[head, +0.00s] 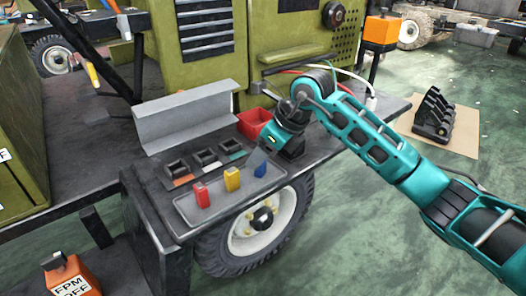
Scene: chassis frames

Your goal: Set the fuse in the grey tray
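The grey tray (219,206) is a shallow, long tray at the front edge of the dark bench. A red fuse-like block (201,195) and a yellow one (232,179) stand upright in it. A dark blue piece (260,164) shows at the tray's right end, in line with them. My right gripper (268,148) is just above and beside the blue piece. Its fingers are largely hidden by its teal body, so I cannot tell whether they touch or hold the blue piece. My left gripper is not in view.
Several black sockets with coloured labels (206,158) sit behind the tray. A grey metal channel (187,116) and a red bin (255,122) stand further back. A green vehicle cab (205,75) rises behind. A black rack (435,115) stands on a floor mat at right.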

